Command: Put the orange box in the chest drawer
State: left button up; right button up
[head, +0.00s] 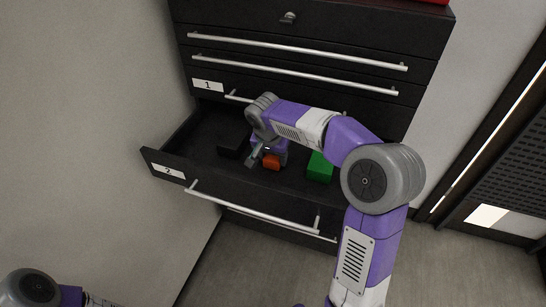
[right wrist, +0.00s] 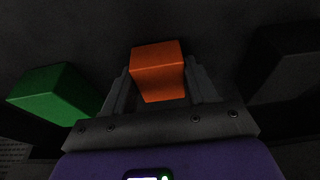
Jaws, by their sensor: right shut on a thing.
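The orange box (head: 271,162) is inside the open chest drawer (head: 240,195), the one with the label 2. My right gripper (head: 264,160) reaches down into this drawer and is shut on the orange box. In the right wrist view the orange box (right wrist: 158,70) sits between the two fingers (right wrist: 160,92). I cannot tell whether the box touches the drawer floor. My left arm shows only at the bottom left corner of the head view, and its gripper is out of sight.
A green block (head: 320,167) lies in the drawer right of the gripper, and a black block (head: 234,146) lies left of it. They flank the orange box in the wrist view too. The black chest (head: 300,58) has closed drawers above. A wall stands close on the left.

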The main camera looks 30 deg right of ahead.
jog(key=shift+f, duration=0.15)
jog(key=o, duration=1.1)
jog(key=shift+c, duration=0.2)
jog(key=shift+r, duration=0.4)
jog(key=p+v, duration=0.4)
jog(key=v, duration=0.7)
jog(key=shift+r, duration=0.25)
jog(key=shift+s, duration=0.15)
